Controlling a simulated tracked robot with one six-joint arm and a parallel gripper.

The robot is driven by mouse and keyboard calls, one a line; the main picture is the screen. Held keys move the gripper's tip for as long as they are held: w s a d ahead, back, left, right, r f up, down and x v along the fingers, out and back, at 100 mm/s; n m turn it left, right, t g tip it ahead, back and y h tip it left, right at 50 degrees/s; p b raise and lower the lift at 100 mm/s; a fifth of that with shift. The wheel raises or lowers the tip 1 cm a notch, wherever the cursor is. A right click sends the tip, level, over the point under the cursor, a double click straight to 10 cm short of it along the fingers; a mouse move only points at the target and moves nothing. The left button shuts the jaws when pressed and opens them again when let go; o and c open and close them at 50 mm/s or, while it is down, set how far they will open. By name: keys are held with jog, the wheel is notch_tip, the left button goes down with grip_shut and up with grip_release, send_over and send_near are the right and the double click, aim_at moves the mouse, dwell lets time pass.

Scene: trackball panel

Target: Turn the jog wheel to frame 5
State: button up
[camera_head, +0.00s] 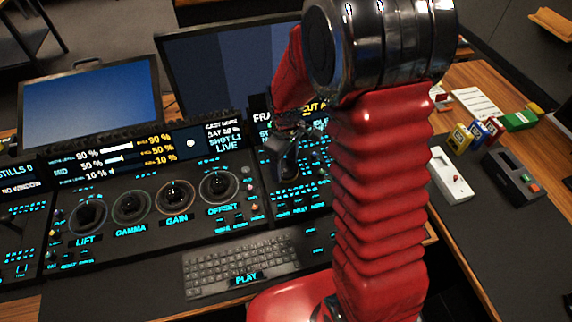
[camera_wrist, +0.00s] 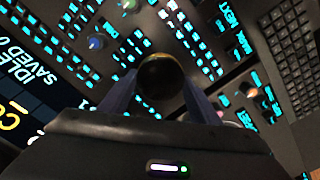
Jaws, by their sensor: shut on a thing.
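The jog wheel shows in the wrist view as a dark, glossy round knob (camera_wrist: 162,74) between the fingers of my gripper (camera_wrist: 160,92). The fingers stand on both sides of it, shut on it. In the head view my gripper (camera_head: 287,150) reaches down onto the right-hand section of the console, and the wheel is hard to make out there. The display (camera_head: 262,114) above it shows "FRA" and "CUT A". My red arm hides the rest, so the frame number cannot be read.
Trackballs marked LIFT (camera_head: 88,216), GAMMA (camera_head: 131,206), GAIN (camera_head: 175,197) and OFFSET (camera_head: 219,186) lie left of my gripper. A keyboard (camera_head: 240,268) is in front. Lit keys and small knobs surround the wheel closely. A white device (camera_head: 451,176) lies on the right desk.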

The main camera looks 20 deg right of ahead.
jog(key=m, duration=0.4)
jog(key=shift+w, duration=0.2)
jog(key=m, duration=0.3)
jog(key=shift+d+r+m, duration=0.1)
jog(key=shift+m, duration=0.3)
jog(key=m, duration=0.4)
jog(key=shift+d+m, duration=0.1)
jog(key=shift+m, duration=0.2)
jog(key=shift+d+m, duration=0.1)
jog(key=shift+m, duration=1.8)
jog(key=o, duration=1)
jog(key=shift+s, duration=0.1)
jog(key=shift+o, duration=0.2)
